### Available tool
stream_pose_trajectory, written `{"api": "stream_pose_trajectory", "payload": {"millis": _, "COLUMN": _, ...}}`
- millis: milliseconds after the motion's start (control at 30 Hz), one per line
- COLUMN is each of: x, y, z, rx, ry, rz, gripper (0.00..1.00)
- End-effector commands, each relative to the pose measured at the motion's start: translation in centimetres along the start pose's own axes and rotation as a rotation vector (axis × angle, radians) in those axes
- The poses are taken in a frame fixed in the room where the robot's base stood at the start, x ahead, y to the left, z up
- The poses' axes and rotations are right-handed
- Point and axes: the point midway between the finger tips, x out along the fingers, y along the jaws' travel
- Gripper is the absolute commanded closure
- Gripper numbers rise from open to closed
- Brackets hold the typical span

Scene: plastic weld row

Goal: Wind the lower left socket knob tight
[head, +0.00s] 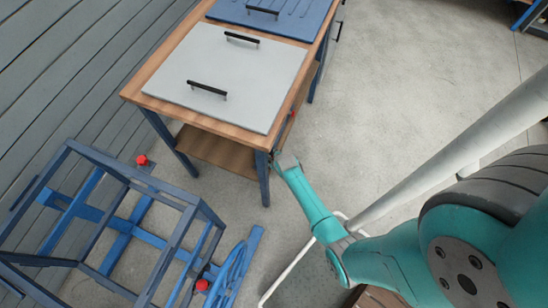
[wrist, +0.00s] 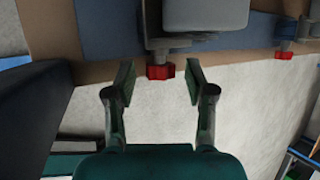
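A red knob (wrist: 160,72) sits under a grey metal clamp-like fitting (wrist: 160,42) at the table's edge in the wrist view. My gripper (wrist: 160,80) is open, with one finger on each side of this knob and a visible gap to both. The fingertips are about level with the knob, and nothing is held. A second red knob (wrist: 284,55) is further right along the same edge. In the head view my gripper (head: 284,160) is at the table's near right corner; its fingers are too small to make out, and the knob between them does not show clearly.
The wooden table (head: 262,140) carries a light grey panel (head: 250,75) with black handles and a blue panel (head: 290,18). A blue frame (head: 120,190) with red knobs (head: 142,160) and a blue wheel (head: 230,275) stand at the lower left.

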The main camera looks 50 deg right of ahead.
Motion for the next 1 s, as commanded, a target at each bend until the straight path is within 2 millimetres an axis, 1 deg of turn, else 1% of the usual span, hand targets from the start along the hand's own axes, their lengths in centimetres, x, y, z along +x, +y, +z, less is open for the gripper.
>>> {"api": "stream_pose_trajectory", "payload": {"millis": 167, "x": -0.2, "y": -0.1, "z": 0.1, "rx": 0.0, "ry": -0.001, "rz": -0.001, "gripper": 0.45}}
{"api": "stream_pose_trajectory", "payload": {"millis": 267, "x": -0.8, "y": -0.5, "z": 0.4, "rx": 0.0, "ry": -0.002, "rz": -0.002, "gripper": 0.45}}
{"api": "stream_pose_trajectory", "payload": {"millis": 367, "x": -1.9, "y": -1.0, "z": 0.8, "rx": 0.0, "ry": -0.002, "rz": -0.002, "gripper": 0.45}}
{"api": "stream_pose_trajectory", "payload": {"millis": 700, "x": -6.5, "y": -3.4, "z": 2.7, "rx": 0.0, "ry": -0.002, "rz": -0.002, "gripper": 0.45}}
{"api": "stream_pose_trajectory", "payload": {"millis": 833, "x": -7.7, "y": -4.1, "z": 3.2, "rx": 0.0, "ry": -0.001, "rz": -0.001, "gripper": 0.45}}
{"api": "stream_pose_trajectory", "payload": {"millis": 1000, "x": -8.3, "y": -4.3, "z": 3.4, "rx": 0.0, "ry": -0.001, "rz": 0.0, "gripper": 0.45}}
